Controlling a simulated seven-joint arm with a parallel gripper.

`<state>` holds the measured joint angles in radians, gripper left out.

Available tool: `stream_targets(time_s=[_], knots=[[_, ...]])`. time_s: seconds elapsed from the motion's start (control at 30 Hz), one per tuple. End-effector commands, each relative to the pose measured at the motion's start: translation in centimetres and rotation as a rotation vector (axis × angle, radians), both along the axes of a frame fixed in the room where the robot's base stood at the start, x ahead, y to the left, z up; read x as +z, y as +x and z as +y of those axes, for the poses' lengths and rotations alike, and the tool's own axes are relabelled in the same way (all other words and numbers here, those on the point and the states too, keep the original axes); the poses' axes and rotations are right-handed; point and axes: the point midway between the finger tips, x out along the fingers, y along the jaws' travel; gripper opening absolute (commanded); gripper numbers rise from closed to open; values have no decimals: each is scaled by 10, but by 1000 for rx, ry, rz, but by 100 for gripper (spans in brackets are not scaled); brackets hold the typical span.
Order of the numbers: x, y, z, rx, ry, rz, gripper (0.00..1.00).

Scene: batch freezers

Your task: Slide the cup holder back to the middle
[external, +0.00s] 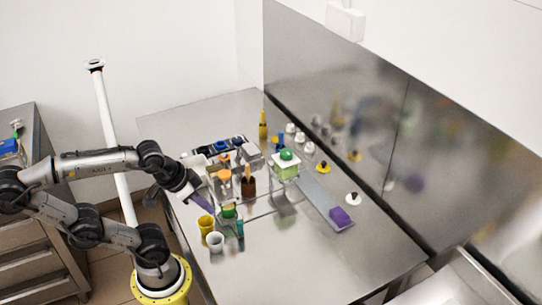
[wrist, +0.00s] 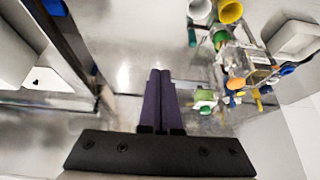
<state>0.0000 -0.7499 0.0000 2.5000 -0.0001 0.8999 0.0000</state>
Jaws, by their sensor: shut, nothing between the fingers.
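My gripper (external: 207,211) has dark purple fingers and is shut and empty, low at the left side of the item cluster. In the wrist view its fingertips (wrist: 160,73) lie together over bare steel. A yellow cup (external: 206,224) and a white cup (external: 215,243) stand at the near-left end of the cluster. The wrist view shows the yellow cup (wrist: 230,11) and white cup (wrist: 200,10) at upper right. A clear holder (wrist: 258,56) with coloured items is right of my fingers, apart from them. I cannot tell which part is the cup holder.
A green-topped clear container (external: 286,168) and a brown bottle (external: 248,185) stand behind. A purple block (external: 341,217) lies on a grey strip. A yellow bottle (external: 263,125) is near the back wall. The steel counter's near-right area (external: 300,255) is clear.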

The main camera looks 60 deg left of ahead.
Motion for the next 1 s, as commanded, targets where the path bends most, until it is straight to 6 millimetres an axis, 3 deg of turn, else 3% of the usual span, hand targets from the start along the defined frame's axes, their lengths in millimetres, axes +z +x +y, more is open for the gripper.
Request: stream_targets(time_s=[0.43, 0.6, 0.73, 1.0], knots=[[0, 0, 0, 0, 0, 0, 0], [1, 1, 0, -29, 16, -4, 29], [13, 17, 2, -90, 54, 1, 52], [1, 71, 26, -115, 90, 159, 55]])
